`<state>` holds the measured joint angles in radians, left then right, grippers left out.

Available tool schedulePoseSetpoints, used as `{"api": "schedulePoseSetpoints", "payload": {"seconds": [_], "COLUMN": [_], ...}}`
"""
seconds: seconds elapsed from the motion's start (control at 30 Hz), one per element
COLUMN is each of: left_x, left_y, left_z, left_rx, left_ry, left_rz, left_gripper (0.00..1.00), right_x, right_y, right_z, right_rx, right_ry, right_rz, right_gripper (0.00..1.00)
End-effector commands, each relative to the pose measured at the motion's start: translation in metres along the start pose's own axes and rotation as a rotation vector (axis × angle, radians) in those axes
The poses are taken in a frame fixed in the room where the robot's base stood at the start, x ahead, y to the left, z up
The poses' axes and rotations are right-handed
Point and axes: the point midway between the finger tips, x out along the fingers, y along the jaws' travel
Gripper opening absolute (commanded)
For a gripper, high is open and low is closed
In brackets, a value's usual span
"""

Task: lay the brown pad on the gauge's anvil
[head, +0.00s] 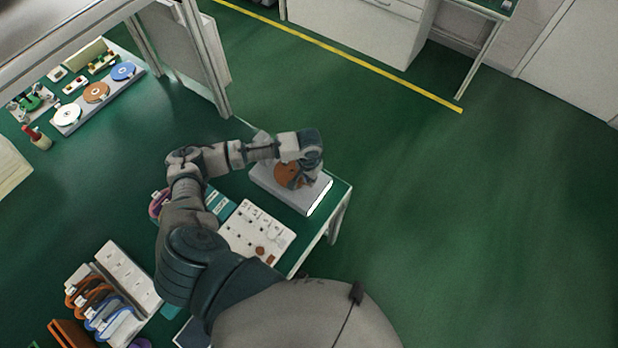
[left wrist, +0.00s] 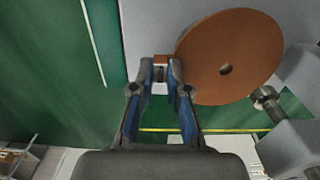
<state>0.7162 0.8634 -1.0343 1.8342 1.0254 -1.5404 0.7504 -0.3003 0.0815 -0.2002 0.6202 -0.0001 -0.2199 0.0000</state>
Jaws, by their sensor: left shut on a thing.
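The brown pad (head: 288,175) is a round disc with a small central hole, at the grey gauge (head: 283,194) on the table's far right corner. In the left wrist view the pad (left wrist: 215,50) fills the upper right. My left gripper (head: 308,168) is over the gauge. In the wrist view the gripper (left wrist: 161,76) is shut on a small brown tab at the pad's edge. A metal spindle (left wrist: 267,101) of the gauge shows close to the pad's rim. The anvil is hidden, and I cannot tell whether the pad touches it. My right gripper is not in view.
A white pegboard (head: 253,232) with small pieces lies nearer me. A grey rack (head: 75,118) with white, brown and blue discs stands at the back left. Several coloured handled items (head: 95,310) stand at lower left. Open green floor (head: 450,220) lies beyond the table's right edge.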

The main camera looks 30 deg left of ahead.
Motion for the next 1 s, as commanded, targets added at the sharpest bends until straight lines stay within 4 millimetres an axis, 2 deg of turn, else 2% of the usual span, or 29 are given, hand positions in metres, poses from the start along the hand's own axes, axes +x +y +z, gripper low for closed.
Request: {"api": "schedulePoseSetpoints", "payload": {"seconds": [0.07, 0.1, 0.17, 0.2, 0.47, 0.57, 0.67, 1.0], "left_x": [0.000, 0.000, 0.000, 0.000, 0.000, -0.007, -0.022, -0.096], "left_y": [0.000, 0.000, 0.000, 0.000, -0.001, 0.000, -0.001, -0.001], "left_z": [0.000, 0.000, 0.000, 0.000, 0.000, 0.000, -0.001, -0.001], "left_rx": [0.000, 0.000, 0.000, 0.000, 0.000, 0.000, -0.001, -0.001], "left_ry": [0.000, 0.000, 0.000, 0.000, 0.001, 0.003, 0.005, 0.005], "left_rz": [0.000, 0.000, 0.000, 0.000, 0.000, 0.001, 0.000, 0.001], "left_gripper": [0.00, 0.22, 0.37, 0.40, 0.40, 0.40, 0.40, 0.40], "right_x": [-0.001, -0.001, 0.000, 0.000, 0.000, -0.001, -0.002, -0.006], "right_y": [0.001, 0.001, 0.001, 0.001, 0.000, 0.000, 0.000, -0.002], "right_z": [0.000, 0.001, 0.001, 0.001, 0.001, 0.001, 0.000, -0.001], "right_rx": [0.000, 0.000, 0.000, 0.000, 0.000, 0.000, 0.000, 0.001], "right_ry": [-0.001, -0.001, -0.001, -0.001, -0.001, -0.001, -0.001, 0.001], "right_rz": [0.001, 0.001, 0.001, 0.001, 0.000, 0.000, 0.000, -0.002], "right_gripper": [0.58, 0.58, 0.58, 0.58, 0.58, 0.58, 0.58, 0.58]}}
